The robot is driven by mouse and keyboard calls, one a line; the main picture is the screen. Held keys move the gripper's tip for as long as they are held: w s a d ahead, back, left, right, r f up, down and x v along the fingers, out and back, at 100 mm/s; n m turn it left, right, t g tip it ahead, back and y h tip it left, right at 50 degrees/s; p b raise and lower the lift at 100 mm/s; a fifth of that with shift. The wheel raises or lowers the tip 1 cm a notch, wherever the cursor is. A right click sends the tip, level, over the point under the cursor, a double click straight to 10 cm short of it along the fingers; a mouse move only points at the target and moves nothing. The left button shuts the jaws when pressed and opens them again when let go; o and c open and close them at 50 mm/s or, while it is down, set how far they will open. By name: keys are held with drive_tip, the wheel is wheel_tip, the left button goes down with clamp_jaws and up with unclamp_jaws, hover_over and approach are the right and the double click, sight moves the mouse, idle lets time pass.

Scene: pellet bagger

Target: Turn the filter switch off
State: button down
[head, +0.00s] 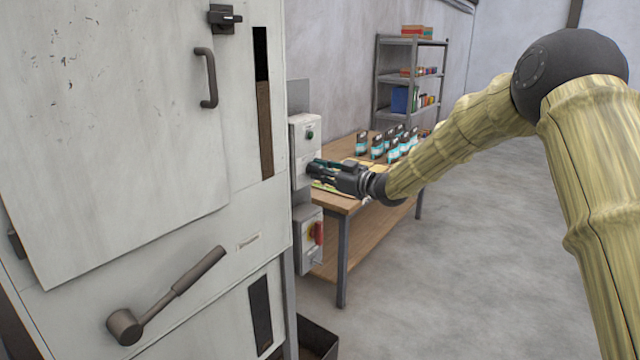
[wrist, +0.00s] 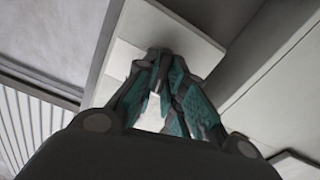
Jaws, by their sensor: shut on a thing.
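A pale grey switch box (head: 299,172) is on the side of the machine, facing right in the head view. My gripper (head: 312,168) reaches it from the right, its fingertips at the box's face. The fingers are drawn together on a small part there, taken to be the filter switch, which they hide. In the wrist view, the teal-padded fingers (wrist: 160,60) converge at the pale box (wrist: 190,35). I cannot make out the switch's position or any label.
Just above is a box with a dark green knob (head: 310,135). Below is a box with a red handle (head: 319,233) on yellow. A wooden table (head: 343,205) with several bags stands close behind my gripper. The floor (head: 480,250) at right is clear.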

drive_tip(key=shift+f+n+b, duration=0.1)
drive_tip(key=shift+n+b, duration=1.5)
drive_tip(key=shift+b, duration=0.05)
drive_tip(key=c, duration=1.5)
unclamp_jaws()
drive_tip(key=shift+s+d, duration=0.1)
drive_tip(key=v, duration=1.1)
drive_tip(key=shift+s+d, duration=0.2)
drive_tip(key=shift+d, duration=0.15)
